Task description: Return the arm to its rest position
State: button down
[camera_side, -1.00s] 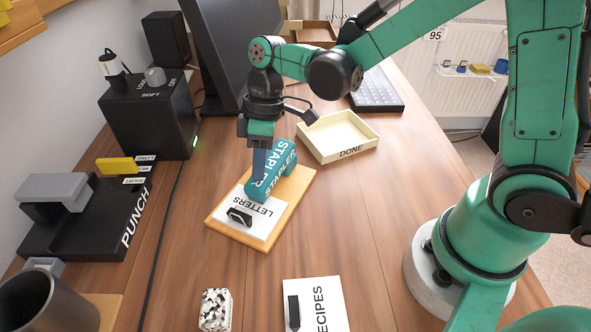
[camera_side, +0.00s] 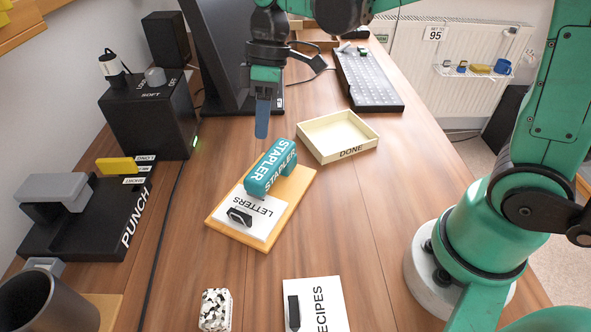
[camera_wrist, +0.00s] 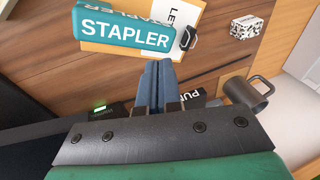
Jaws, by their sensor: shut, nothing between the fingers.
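My gripper (camera_side: 262,118) is shut and empty, its blue fingers pointing down in the air above the desk, up and to the left of the stapler in the side view. In the wrist view the two fingers (camera_wrist: 158,82) are pressed together with nothing between them. The teal stapler (camera_side: 270,168) sits on the wooden board at its far end, beside the white LETTERS stack (camera_side: 250,218) with a black clip on it. The stapler (camera_wrist: 125,30) is apart from the fingers in the wrist view.
The cream DONE tray (camera_side: 337,137) is empty, right of the stapler. A monitor (camera_side: 232,50), keyboard (camera_side: 366,80) and black SOFT box (camera_side: 150,118) stand around. The PUNCH (camera_side: 85,215), mug (camera_side: 45,305), patterned block (camera_side: 215,310) and RECIPES stack (camera_side: 318,305) lie nearer. Bare desk lies right of the board.

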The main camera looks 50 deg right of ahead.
jog(key=shift+d+r, duration=0.15)
jog(key=shift+r, duration=0.3)
jog(key=shift+s+d+r+m+t, duration=0.1)
jog(key=shift+s+d+m+t, duration=0.2)
jog(key=shift+m+t, duration=0.1)
jog(key=s+d+m+t+h, duration=0.3)
jog(key=s+d+m+t, duration=0.2)
jog(key=m+t, duration=0.2)
jog(key=shift+d+f+m, duration=0.2)
jog(key=shift+d+m, duration=0.15)
jog(key=shift+m, duration=0.15)
